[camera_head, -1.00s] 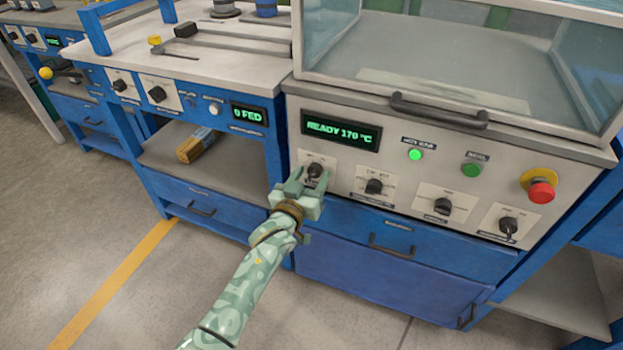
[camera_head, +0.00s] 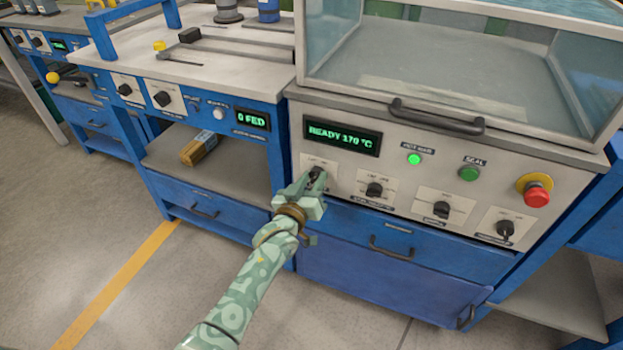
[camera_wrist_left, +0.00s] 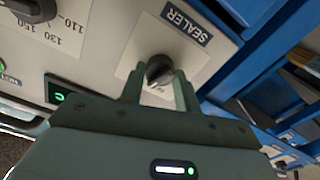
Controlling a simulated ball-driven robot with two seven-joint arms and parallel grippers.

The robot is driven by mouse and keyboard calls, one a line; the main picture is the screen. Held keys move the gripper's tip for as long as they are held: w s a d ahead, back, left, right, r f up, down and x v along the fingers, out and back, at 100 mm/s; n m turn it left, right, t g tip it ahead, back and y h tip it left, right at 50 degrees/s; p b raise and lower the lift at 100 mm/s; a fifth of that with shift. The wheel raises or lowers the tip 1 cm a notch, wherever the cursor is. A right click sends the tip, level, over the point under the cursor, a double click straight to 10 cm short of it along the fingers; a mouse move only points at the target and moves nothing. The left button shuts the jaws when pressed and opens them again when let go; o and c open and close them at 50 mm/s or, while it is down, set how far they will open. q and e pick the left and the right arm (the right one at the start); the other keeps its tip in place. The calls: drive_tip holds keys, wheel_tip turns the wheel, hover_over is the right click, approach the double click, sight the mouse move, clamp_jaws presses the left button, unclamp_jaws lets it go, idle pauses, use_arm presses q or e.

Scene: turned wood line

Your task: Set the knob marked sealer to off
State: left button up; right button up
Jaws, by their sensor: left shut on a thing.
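The sealer knob (camera_wrist_left: 158,70) is a dark round knob on a pale plate, with a label reading SEALER (camera_wrist_left: 186,22) beside it in the left wrist view. In the head view the knob (camera_head: 317,172) is the leftmost on the grey panel, under a display (camera_head: 341,135) reading READY 170 °C. My left gripper (camera_head: 314,184) is at this knob, its green fingers shut on it. The left wrist view shows the two fingertips (camera_wrist_left: 157,84) on either side of the knob. The fingers partly cover the knob's plate and its markings. My right gripper is not in view.
More knobs (camera_head: 374,189) sit to the right, with a lit green lamp (camera_head: 414,159), a green button (camera_head: 469,173) and a red stop button (camera_head: 536,194). A handle (camera_head: 437,117) juts out above the panel. Blue drawers (camera_head: 420,245) lie below.

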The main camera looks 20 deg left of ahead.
use_arm(q)
drive_tip(key=shift+r+n+p, duration=0.2)
drive_tip(key=shift+n+p, duration=0.35)
drive_tip(key=shift+n, duration=0.25)
drive_tip(key=n+p, duration=0.1)
drive_tip(key=n, duration=0.2)
drive_tip(key=shift+f+n+p, duration=0.1)
drive_tip(key=shift+n+p, duration=0.2)
drive_tip(key=shift+n, duration=0.1)
drive_tip(key=shift+f+n, duration=0.15)
drive_tip(key=shift+n, duration=0.95)
drive_tip(key=shift+n+p, duration=0.35)
drive_tip(key=shift+n, duration=0.75)
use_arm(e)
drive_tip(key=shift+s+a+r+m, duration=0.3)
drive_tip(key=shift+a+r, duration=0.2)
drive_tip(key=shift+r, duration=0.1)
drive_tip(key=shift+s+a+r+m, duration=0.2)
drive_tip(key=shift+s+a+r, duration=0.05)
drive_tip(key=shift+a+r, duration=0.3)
use_arm(q)
drive_tip(key=shift+f, duration=0.1)
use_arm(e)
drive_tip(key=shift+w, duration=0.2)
use_arm(q)
drive_tip(key=o, duration=1)
